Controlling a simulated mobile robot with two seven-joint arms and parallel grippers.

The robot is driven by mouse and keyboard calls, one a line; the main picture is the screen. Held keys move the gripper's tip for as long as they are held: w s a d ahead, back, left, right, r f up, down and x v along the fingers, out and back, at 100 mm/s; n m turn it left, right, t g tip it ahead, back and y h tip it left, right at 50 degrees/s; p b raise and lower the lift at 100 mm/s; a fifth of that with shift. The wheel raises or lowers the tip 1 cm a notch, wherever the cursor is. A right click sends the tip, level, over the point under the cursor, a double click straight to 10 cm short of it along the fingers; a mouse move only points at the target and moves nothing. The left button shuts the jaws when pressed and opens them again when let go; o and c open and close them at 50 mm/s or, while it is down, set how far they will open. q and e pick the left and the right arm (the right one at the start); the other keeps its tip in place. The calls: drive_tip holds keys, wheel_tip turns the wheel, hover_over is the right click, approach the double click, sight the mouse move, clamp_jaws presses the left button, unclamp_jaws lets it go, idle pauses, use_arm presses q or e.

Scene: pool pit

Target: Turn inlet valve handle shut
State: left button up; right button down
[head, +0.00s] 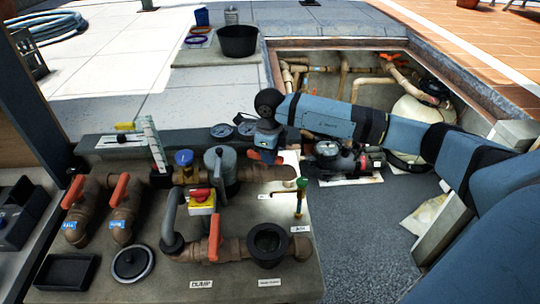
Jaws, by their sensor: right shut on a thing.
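My right gripper (266,153) reaches in from the right, pointing down over the brown pipe at the back of the pipework board. It is shut on an orange valve handle (254,155), mostly hidden by the fingers, with small orange parts showing at their sides. I cannot read a label that names it the inlet valve. Other orange handles stand on two brown valves at the left (75,191) (120,189), which carry blue tags. Another orange handle (214,237) stands upright on the front pipe. My left gripper is not in view.
A grey-capped housing (221,165), a blue-capped fitting (184,158) and a red-and-yellow switch (201,201) crowd the board near my gripper. Round gauges (222,131) sit behind. A black pump (335,157) stands to the right. An open pit (315,88) with pipes lies behind.

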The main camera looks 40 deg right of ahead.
drive_tip(key=m, duration=0.2)
drive_tip(key=m+b, duration=0.1)
drive_tip(key=shift+a+m, duration=0.2)
drive_tip(key=shift+m, duration=0.2)
drive_tip(key=m, duration=0.3)
drive_tip(key=shift+s+a+m, duration=0.1)
drive_tip(key=shift+a+m, duration=0.1)
drive_tip(key=shift+m, duration=0.1)
drive_tip(key=m, duration=0.3)
drive_tip(key=shift+a+b, duration=0.2)
drive_tip(key=shift+b, duration=0.2)
drive_tip(key=shift+a+m, duration=0.15)
drive_tip(key=shift+m, duration=1.45)
drive_tip(key=c, duration=1)
unclamp_jaws()
